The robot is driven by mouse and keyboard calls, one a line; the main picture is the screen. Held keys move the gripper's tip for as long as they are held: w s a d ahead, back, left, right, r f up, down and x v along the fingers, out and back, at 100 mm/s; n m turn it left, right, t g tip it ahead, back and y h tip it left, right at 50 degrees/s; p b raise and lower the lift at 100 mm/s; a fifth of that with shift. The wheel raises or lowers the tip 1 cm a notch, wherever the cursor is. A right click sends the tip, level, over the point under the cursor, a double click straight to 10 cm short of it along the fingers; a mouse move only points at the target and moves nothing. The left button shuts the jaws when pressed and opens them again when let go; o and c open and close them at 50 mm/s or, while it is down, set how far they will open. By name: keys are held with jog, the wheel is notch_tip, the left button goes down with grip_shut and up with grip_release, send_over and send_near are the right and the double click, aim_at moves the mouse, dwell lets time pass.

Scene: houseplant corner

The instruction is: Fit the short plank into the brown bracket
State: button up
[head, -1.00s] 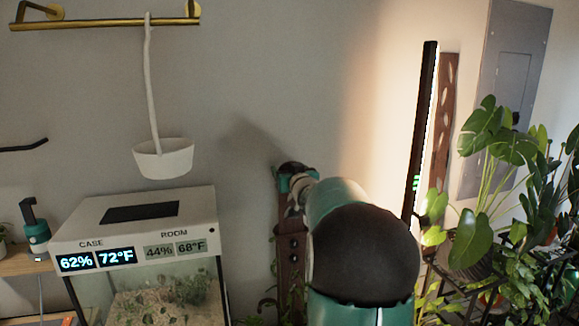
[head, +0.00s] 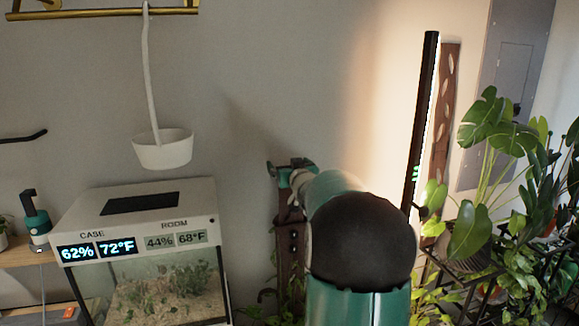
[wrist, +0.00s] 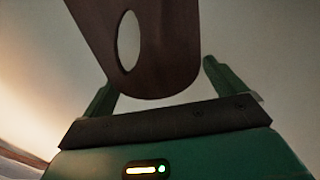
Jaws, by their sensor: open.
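In the wrist view a dark brown plank (wrist: 160,45) with an oval hole and a rounded end lies in front of my open gripper (wrist: 157,80). Its rounded end shows between the two green fingers, with gaps at both sides. In the head view my gripper (head: 290,172) is at the top of a narrow brown upright piece (head: 291,250) with dark holes, against the wall. My arm hides part of this piece. I cannot tell whether it is the short plank or a support. No brown bracket can be made out clearly.
A taller brown board (head: 446,120) with leaf-shaped cutouts stands behind a black light bar (head: 424,110). A glass case (head: 140,250) is at left, below a hanging white pot (head: 162,150). Leafy plants (head: 495,150) crowd the right. The wall between pot and light bar is bare.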

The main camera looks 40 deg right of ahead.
jog(key=v, duration=1.3)
jog(key=shift+s, duration=0.35)
jog(key=shift+a, duration=0.15)
jog(key=s+a+f+n+g+y, duration=0.1)
jog(key=a+f+g+y, duration=0.15)
jog(key=a, duration=0.85)
jog(key=s+a+f+g+y, duration=0.1)
jog(key=a+f+g, duration=0.15)
jog(key=a, duration=0.85)
jog(key=s+a+f+n+g+y, duration=0.2)
jog(key=s+a+f, duration=0.1)
jog(key=s+a, duration=0.4)
jog(key=s+a+f+n+g+y, duration=0.2)
jog(key=s+a, duration=0.4)
jog(key=a, duration=0.5)
jog(key=shift+s+a+f+n+g+y, duration=0.25)
jog(key=shift+s+f+n+g+y, duration=0.15)
jog(key=shift+f+g+y, duration=0.35)
